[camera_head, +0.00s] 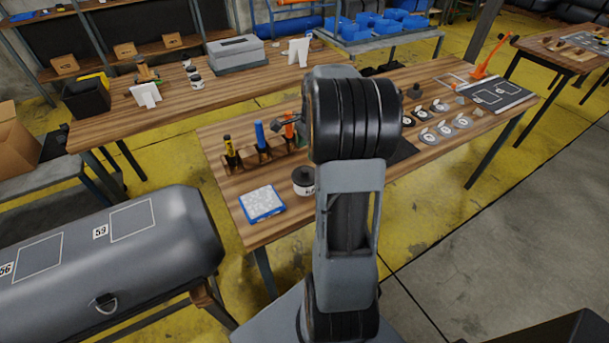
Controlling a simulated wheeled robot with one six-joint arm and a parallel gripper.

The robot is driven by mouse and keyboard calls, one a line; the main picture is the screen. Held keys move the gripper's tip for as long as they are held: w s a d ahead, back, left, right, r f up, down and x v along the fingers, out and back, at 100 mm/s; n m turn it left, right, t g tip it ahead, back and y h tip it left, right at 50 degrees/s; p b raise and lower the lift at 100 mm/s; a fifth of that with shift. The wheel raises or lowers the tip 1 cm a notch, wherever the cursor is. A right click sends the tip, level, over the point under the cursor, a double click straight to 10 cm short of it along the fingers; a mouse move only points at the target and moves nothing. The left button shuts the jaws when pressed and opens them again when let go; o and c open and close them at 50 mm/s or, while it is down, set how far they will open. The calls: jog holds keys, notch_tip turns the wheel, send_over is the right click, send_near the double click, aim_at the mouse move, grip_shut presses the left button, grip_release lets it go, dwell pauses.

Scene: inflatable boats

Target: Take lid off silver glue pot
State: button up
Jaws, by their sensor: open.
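A small round pot (303,181) with a dark lid and a pale, lettered label stands near the front of the middle workbench, left of my arm. Its lid is on; I cannot tell whether its body is silver.
The workbench (228,180) holds a tool rack (262,157) with upright tools, a blue-edged pad (262,204) beside the pot, and several round pieces (443,128) at right. A grey inflatable tube (80,262) lies at front left. A second bench (110,128) stands behind.

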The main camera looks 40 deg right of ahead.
aim_at(305, 169)
jog(key=shift+w+a+f, duration=0.1)
jog(key=shift+a+f, duration=0.05)
jog(key=shift+f, duration=1.25)
jog(key=shift+a+f, duration=0.2)
jog(key=shift+f, duration=1.25)
jog(key=shift+w+a+f, duration=0.1)
jog(key=shift+a+f, duration=0.05)
jog(key=shift+f, duration=1.25)
jog(key=shift+s, duration=0.1)
jog(key=c, duration=1)
